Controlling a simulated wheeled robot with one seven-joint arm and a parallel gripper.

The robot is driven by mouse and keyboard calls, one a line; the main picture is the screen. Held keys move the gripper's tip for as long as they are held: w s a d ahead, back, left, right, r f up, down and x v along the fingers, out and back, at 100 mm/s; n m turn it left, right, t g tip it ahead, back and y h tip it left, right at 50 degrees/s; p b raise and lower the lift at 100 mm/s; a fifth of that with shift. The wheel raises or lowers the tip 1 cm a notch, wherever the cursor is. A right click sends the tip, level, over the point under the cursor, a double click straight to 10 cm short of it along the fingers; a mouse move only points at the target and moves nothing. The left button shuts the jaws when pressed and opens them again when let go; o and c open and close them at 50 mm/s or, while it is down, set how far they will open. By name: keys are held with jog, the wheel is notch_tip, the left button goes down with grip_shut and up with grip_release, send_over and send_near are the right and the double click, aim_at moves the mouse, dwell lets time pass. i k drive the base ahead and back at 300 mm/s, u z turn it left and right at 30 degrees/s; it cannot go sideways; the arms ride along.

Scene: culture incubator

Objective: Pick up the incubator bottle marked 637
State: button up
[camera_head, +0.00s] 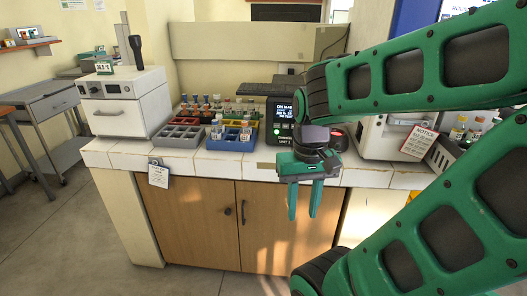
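Several small bottles (217,102) with coloured caps stand in the racks on the counter, left of the middle. A few more bottles (460,131) stand at the right behind my arm. No marking on any bottle is readable, so I cannot tell which one is 637. My gripper (303,216) hangs in front of the counter's front edge, pointing down. Its two green fingers are apart with nothing between them. It is to the right of the racks and touches no bottle.
A blue rack (230,143), a grey rack (178,137) and other coloured racks sit on the white counter (120,155). A white box-shaped device (125,103) stands left. A black device with a screen (284,113) stands behind my gripper. A notice (418,142) hangs at right.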

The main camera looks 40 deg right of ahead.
aim_at(245, 131)
jog(key=k, duration=0.4)
jog(key=z, duration=1.45)
jog(key=i, duration=1)
jog(key=u, duration=0.05)
